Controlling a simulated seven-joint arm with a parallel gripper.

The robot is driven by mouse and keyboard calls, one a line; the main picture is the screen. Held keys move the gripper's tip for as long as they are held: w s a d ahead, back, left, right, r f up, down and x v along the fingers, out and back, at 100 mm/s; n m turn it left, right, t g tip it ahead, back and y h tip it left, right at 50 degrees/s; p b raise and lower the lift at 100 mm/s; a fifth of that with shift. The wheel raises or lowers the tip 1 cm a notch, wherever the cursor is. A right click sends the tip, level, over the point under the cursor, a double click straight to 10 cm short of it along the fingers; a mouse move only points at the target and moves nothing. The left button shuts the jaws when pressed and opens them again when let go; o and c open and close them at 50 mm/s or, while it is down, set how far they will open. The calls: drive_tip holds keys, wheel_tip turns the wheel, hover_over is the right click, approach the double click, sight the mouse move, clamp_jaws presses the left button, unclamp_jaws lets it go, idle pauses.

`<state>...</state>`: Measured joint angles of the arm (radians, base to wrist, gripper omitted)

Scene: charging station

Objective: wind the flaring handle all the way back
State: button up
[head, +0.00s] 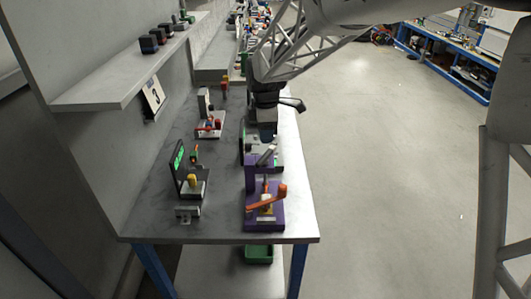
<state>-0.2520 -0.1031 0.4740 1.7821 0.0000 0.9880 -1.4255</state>
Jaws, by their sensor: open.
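A purple device (250,178) stands near the front right of the grey workbench. An orange handle (266,202) lies across its front, tilted up to the right and ending in a knob. It looks like the flaring handle. A yellowish part shows beneath it. My gripper (267,150) hangs just behind and above the purple device, apart from the orange handle. It is open and appears empty. Its fingers are small and partly merge with the fixtures behind, and it hides part of what stands there.
Left of the purple device are a fixture with a yellow knob (191,181) and a dark green-lit panel (178,160). A small grey block (187,214) sits near the front edge. A red-handled fixture (209,127) stands farther back. A shelf (120,90) overhangs the left side.

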sight(265, 154)
drive_tip(key=m, duration=2.5)
drive_tip(key=shift+f, duration=0.15)
drive_tip(key=shift+f, duration=3.8)
clamp_jaws()
